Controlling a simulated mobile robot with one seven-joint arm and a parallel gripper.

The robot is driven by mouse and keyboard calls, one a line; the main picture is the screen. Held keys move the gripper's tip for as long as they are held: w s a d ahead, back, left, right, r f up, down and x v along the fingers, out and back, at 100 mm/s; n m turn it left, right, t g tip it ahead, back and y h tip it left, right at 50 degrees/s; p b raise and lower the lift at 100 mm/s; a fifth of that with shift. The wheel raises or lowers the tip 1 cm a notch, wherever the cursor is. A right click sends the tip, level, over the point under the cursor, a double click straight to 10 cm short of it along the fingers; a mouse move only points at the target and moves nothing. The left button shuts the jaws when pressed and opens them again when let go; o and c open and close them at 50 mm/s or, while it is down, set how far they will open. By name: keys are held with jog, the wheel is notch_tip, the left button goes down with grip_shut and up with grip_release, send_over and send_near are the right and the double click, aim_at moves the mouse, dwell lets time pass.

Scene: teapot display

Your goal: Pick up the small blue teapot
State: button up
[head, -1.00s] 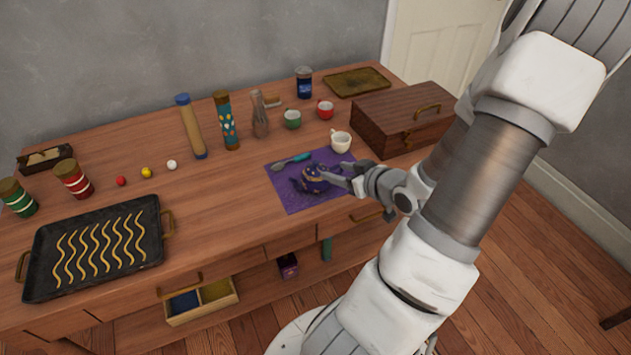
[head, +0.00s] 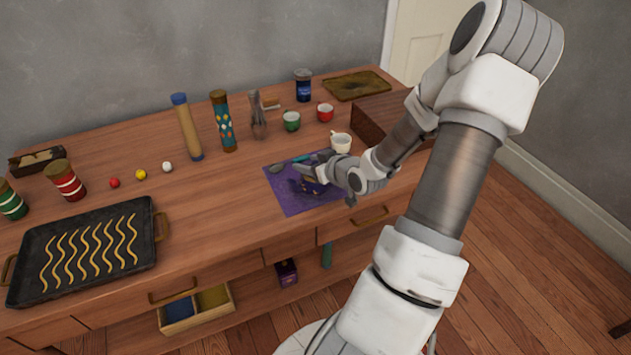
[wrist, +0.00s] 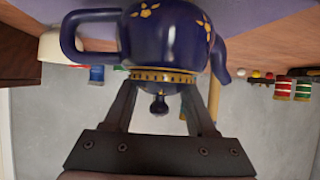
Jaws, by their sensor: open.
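The small blue teapot (wrist: 165,40) has gold flowers and a gold band and fills the top of the wrist view, which shows it upside down. Its handle is on the left and its spout on the right there. My gripper (wrist: 162,103) is open, with one finger on each side of the teapot's lid. I cannot tell whether the fingers touch it. In the head view my gripper (head: 300,172) is over the teapot and hides most of it. The teapot stands on a purple mat (head: 290,202).
A spoon (head: 277,168) lies on the mat. A wooden box (head: 385,115) is at the right, partly hidden by my arm.

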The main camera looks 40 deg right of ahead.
jog(key=shift+c, duration=0.4)
grip_shut()
jog(key=shift+s+r, duration=0.1)
